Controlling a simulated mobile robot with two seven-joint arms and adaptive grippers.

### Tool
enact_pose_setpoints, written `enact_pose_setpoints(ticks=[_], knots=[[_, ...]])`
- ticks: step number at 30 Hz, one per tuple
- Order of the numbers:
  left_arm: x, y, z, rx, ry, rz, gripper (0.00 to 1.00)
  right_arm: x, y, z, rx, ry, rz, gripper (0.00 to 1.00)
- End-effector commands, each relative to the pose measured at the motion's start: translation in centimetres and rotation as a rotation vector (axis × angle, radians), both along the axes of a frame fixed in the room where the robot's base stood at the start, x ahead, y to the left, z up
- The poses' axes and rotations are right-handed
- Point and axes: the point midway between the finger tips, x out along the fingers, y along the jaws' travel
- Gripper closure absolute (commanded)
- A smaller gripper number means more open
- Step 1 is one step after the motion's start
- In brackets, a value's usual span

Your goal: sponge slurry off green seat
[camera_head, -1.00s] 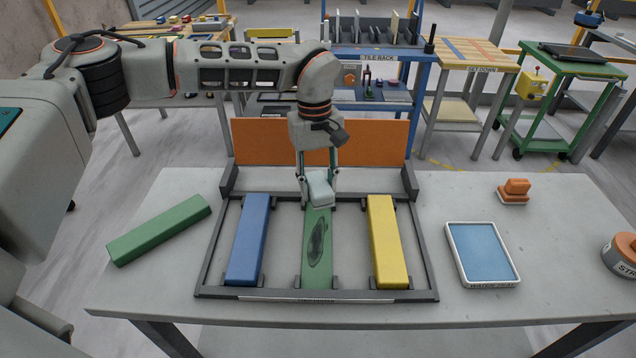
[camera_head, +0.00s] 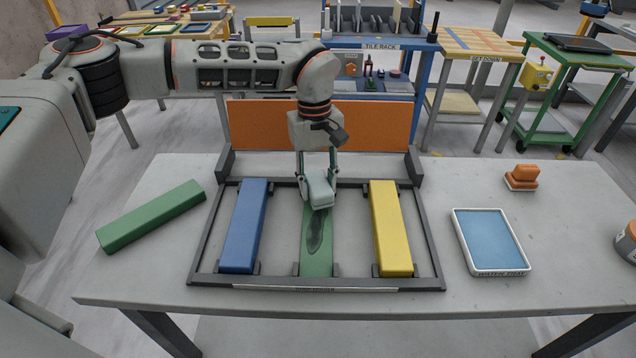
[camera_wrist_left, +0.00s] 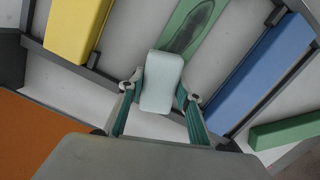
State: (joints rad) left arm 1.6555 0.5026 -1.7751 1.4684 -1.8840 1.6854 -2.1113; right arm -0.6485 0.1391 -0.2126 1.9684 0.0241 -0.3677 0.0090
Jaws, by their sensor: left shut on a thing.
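The green seat (camera_head: 316,262) is the middle strip in the dark frame, between a blue bar and a yellow bar. A dark slurry smear (camera_head: 315,232) lies along it; the smear also shows in the left wrist view (camera_wrist_left: 193,25). My left gripper (camera_head: 318,196) is shut on a pale sponge (camera_head: 320,192), seen between both fingers in the left wrist view (camera_wrist_left: 161,82). The sponge is over the far end of the green seat, at the far end of the smear. I cannot tell whether it touches the seat. My right gripper is not in view.
The blue bar (camera_head: 245,228) and yellow bar (camera_head: 391,230) flank the seat. A loose green bar (camera_head: 150,215) lies left of the frame. An orange board (camera_head: 370,124) stands behind.

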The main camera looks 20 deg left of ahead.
Motion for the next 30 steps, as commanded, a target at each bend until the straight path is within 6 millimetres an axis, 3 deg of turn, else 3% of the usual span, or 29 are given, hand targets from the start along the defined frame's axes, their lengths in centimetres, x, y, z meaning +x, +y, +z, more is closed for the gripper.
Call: enact_pose_setpoints(ticks=[20, 30], knots=[[0.0, 0.0, -0.7, 0.000, 0.000, 0.000, 0.83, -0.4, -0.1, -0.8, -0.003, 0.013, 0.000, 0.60], [-2.3, -0.7, -0.3, -0.001, 0.001, -0.002, 0.83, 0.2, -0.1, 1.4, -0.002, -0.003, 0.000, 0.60]])
